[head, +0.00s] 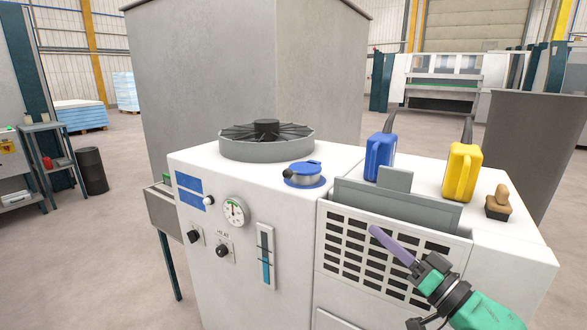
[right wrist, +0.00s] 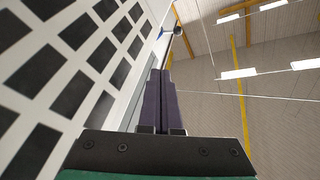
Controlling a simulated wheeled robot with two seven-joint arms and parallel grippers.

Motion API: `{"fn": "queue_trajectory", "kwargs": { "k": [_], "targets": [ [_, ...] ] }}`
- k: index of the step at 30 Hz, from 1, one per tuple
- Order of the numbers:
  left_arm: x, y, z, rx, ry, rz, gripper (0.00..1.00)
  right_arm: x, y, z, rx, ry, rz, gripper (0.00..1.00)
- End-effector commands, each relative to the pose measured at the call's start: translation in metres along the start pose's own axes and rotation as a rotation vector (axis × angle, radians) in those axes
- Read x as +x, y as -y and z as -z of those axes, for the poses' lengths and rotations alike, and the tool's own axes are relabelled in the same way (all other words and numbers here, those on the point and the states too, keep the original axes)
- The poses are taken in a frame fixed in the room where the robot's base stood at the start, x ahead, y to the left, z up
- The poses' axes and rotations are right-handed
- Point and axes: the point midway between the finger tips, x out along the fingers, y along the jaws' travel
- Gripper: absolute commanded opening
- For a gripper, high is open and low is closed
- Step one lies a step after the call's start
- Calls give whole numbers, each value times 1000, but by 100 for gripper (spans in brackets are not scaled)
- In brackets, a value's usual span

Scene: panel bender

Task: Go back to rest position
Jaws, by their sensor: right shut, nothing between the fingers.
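My right gripper (head: 375,230) is in front of the vent grille (head: 350,262) of a white machine (head: 190,255), at the lower right of the head view. Its purple fingers are shut with nothing between them and point up and to the left. In the right wrist view the closed fingers (right wrist: 160,75) stand beside the grille (right wrist: 65,60), which fills the left side. I cannot tell whether they touch it. My left gripper is not in view.
On the machine stand a fan (head: 266,150), a blue-capped filler (head: 305,174), a blue jug (head: 380,157), a yellow jug (head: 460,172) and a brush (head: 498,204). A large grey cabinet (head: 200,80) rises behind. Open floor (head: 110,240) lies to the left.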

Motion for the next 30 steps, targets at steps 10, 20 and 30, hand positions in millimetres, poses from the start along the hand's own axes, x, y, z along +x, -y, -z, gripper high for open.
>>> {"fn": "queue_trajectory", "kwargs": {
  "k": [10,20,30],
  "targets": [
    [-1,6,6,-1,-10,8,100,-45,-62,-110,-178,319,-352,0],
    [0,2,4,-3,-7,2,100,-183,-101,-223,-298,902,-729,0],
    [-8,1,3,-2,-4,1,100,-284,-104,-291,-248,1319,-859,0]
  ]
}}
